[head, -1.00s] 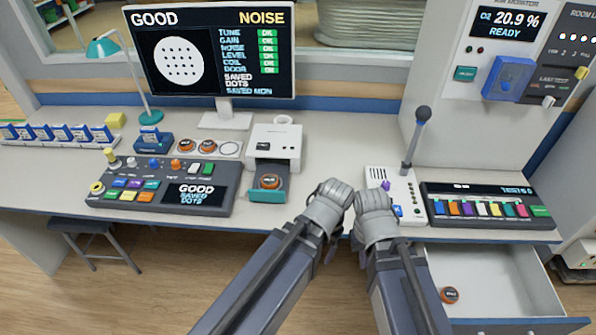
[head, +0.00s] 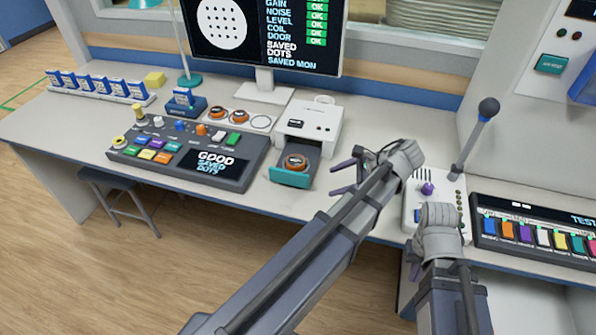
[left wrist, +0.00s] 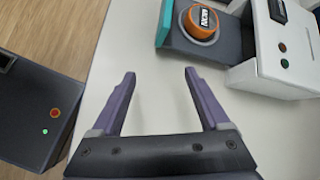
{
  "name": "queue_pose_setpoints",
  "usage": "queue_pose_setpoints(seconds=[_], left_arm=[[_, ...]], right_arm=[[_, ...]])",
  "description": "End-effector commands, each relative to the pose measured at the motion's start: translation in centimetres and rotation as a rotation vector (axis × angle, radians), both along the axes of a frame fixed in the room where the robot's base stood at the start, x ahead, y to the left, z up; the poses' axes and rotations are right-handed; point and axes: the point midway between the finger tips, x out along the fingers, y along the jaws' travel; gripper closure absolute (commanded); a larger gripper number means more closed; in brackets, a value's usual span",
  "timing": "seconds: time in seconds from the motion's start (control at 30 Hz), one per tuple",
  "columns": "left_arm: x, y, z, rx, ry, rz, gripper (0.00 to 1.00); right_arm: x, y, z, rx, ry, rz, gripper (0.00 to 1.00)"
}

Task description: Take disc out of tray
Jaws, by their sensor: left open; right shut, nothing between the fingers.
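An orange disc with a dark label (head: 296,161) lies in the pulled-out tray (head: 290,179) of a white machine (head: 308,124). The tray is dark with a teal front edge. In the left wrist view the disc (left wrist: 201,22) sits in the tray (left wrist: 163,25) at the top, beyond my fingers. My left gripper (head: 334,178) is open and empty, just right of the tray, its purple fingers pointing left. The fingers also show in the left wrist view (left wrist: 159,75), apart from the disc. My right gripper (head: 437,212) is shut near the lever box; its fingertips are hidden.
A control panel (head: 187,152) stands left of the tray. Two more orange discs (head: 228,115) lie behind it beside an empty ring. A lever box (head: 434,200) and a row of coloured keys (head: 540,236) stand on the right. Bare table lies in front of the tray.

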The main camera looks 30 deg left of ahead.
Motion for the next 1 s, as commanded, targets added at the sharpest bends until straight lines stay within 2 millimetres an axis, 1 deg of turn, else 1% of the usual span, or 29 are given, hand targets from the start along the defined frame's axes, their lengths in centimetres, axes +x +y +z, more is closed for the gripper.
queue_pose_setpoints(seconds=[0.03, 0.1, 0.2, 0.3, 0.4, 0.57, 0.67, 0.87, 1.0], left_arm=[[1.7, 1.2, -1.2, 0.051, 0.052, -0.026, 0.21], [3.0, 3.0, -1.2, 0.123, 0.143, -0.065, 0.21], [4.5, 5.3, -0.7, 0.215, 0.270, -0.103, 0.21], [5.3, 6.6, 0.0, 0.271, 0.360, -0.122, 0.21], [5.5, 7.3, 0.4, 0.297, 0.410, -0.131, 0.21], [5.5, 7.5, 0.8, 0.307, 0.428, -0.133, 0.21], [5.3, 8.0, 0.5, 0.306, 0.428, -0.132, 0.21], [4.8, 9.7, -0.4, 0.305, 0.427, -0.133, 0.21], [4.9, 9.9, -0.3, 0.305, 0.426, -0.134, 0.21]], right_arm=[[0.0, 0.0, -2.1, 0.000, 0.000, 0.000, 1.00], [0.0, 0.0, -3.6, 0.000, 0.000, 0.000, 1.00], [0.0, 0.0, -5.2, 0.000, 0.000, 0.000, 1.00], [0.0, 0.0, -6.0, 0.000, 0.000, 0.000, 1.00], [0.0, 0.0, -6.3, 0.000, 0.000, 0.000, 1.00], [0.0, 0.0, -6.3, 0.000, 0.000, 0.000, 1.00], [0.0, 0.0, -6.6, 0.000, 0.000, 0.000, 1.00], [0.0, 0.0, -7.4, 0.000, 0.000, 0.000, 1.00], [0.0, 0.0, -7.3, 0.000, 0.000, 0.000, 1.00]])
